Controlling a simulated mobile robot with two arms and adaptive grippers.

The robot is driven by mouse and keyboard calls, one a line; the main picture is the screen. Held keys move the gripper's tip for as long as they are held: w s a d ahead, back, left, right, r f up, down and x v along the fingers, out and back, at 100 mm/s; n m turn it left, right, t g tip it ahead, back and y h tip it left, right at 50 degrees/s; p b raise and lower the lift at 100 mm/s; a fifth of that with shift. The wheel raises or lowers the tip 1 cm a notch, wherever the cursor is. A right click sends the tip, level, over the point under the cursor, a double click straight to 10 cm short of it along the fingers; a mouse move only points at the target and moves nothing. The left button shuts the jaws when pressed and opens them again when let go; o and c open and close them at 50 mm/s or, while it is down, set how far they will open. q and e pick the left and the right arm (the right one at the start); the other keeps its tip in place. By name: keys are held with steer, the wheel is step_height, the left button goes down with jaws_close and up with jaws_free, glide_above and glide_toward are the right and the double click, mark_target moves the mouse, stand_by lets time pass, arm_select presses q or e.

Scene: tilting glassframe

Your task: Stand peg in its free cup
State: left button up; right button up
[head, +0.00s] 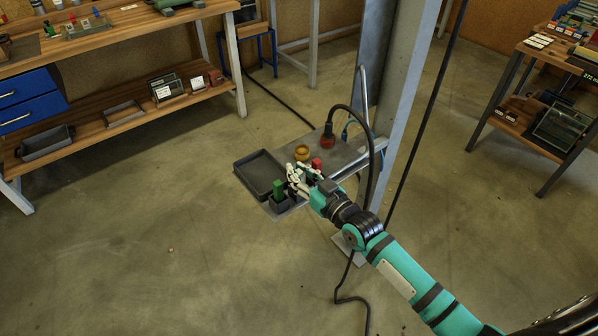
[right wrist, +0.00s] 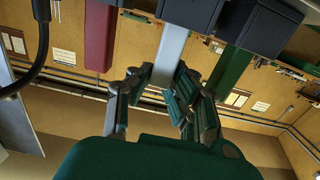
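My right gripper (head: 296,178) is over the near side of a low grey shelf (head: 338,150) fixed to a steel column. In the right wrist view, which is upside down, my fingertips (right wrist: 166,72) lie against both sides of a pale grey peg (right wrist: 172,52) near its top end. The peg's lower part meets a dark cup (right wrist: 190,10), and I cannot tell how deep it sits. A green peg (right wrist: 232,72) stands in the neighbouring dark cup (right wrist: 260,25). A red peg (right wrist: 100,35) stands on the other side. The green peg (head: 278,188) also shows in the head view. My left gripper is out of view.
A black tray (head: 236,166) lies on the shelf beside the cups. A yellow round piece (head: 302,152) and a red-and-black plug (head: 328,134) with a thick cable stand behind. The column (head: 402,90) rises close to my arm. The floor in front is clear.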

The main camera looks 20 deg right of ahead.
steer(key=o, duration=0.4)
steer(key=shift+o, duration=0.2)
steer(key=shift+r, duration=0.1)
steer(key=v, duration=1.2)
